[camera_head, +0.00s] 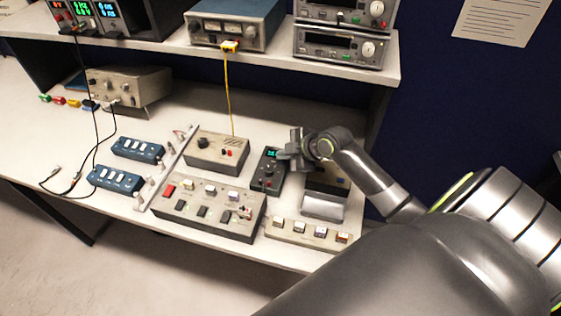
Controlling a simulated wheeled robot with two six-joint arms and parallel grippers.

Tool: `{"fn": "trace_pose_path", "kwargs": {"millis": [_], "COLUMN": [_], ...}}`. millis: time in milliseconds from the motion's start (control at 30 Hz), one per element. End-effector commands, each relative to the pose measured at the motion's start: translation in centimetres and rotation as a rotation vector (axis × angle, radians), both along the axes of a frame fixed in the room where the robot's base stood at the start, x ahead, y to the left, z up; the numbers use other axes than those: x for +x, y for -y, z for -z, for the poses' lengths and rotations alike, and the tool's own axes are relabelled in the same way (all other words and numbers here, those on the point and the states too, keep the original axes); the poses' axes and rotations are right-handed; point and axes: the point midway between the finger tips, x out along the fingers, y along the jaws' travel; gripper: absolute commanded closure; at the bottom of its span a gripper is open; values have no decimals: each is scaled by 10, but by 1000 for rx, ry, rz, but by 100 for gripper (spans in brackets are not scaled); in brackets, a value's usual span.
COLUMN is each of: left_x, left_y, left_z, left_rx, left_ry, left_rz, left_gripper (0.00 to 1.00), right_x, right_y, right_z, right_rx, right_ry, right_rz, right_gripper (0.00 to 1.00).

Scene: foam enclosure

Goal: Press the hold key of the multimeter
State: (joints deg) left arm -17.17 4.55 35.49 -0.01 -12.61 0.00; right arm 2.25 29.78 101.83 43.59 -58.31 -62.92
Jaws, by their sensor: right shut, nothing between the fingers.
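The multimeter (268,180) is a small dark upright-faced box with a lit cyan display, near the middle of the bench in the head view. My right arm comes in from the right. My right gripper (284,154) is shut and empty, at the upper right edge of the multimeter, beside its display. It covers part of that edge. I cannot tell whether it touches the multimeter. The hold key is too small to make out or is hidden. My left gripper is not in view.
A grey box with a dark knob (218,151) stands left of the multimeter. A wide key panel (196,217) lies in front-left, and a light strip of buttons (283,235) in front. A dark device with a silver front (323,204) stands right. A shelf (270,62) with instruments hangs behind.

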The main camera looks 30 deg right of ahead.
Motion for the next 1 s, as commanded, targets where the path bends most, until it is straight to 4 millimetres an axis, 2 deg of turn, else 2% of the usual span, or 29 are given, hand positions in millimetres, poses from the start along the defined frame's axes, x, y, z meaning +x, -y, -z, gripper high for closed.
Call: {"fn": "trace_pose_path", "kwargs": {"millis": [167, 1000], "left_x": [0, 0], "left_y": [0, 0], "left_z": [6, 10], "left_rx": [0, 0], "left_ry": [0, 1], "left_rz": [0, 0], "left_gripper": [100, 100], "right_x": [0, 0], "right_y": [0, 0], "right_z": [8, 13], "right_rx": [0, 1], "right_ry": [-1, 0], "right_rz": [-1, 1], "right_gripper": [100, 100]}}
